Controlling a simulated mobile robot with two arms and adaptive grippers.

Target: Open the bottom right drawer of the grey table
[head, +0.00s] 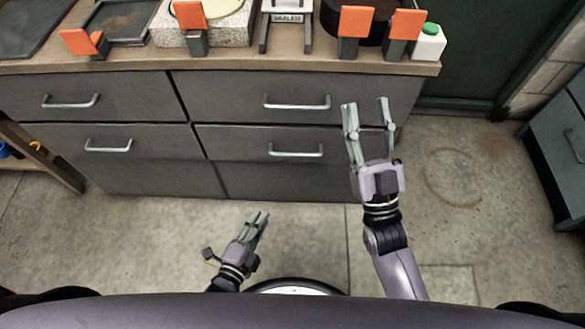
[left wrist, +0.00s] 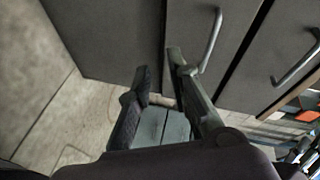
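The grey table (head: 200,190) has two rows of grey drawers with silver bar handles in the head view. The bottom right drawer (head: 240,142) looks shut, with its handle (head: 295,154) near its middle. My right gripper (head: 367,102) is open and empty, with its fingers pointing at the table front, right of that handle. My left gripper (head: 260,216) is lower, over the floor in front of the table, apart from the handles. The left wrist view shows a gap between its fingers (left wrist: 158,62) and nothing held. Drawer handles (left wrist: 211,42) show beyond them.
The worktop (head: 130,62) holds trays, a stone block, orange-topped clamps and a white bottle with a green cap (head: 429,42). A wooden shelf (head: 45,155) stands at left and another grey cabinet (head: 562,135) at far right. The floor between is clear.

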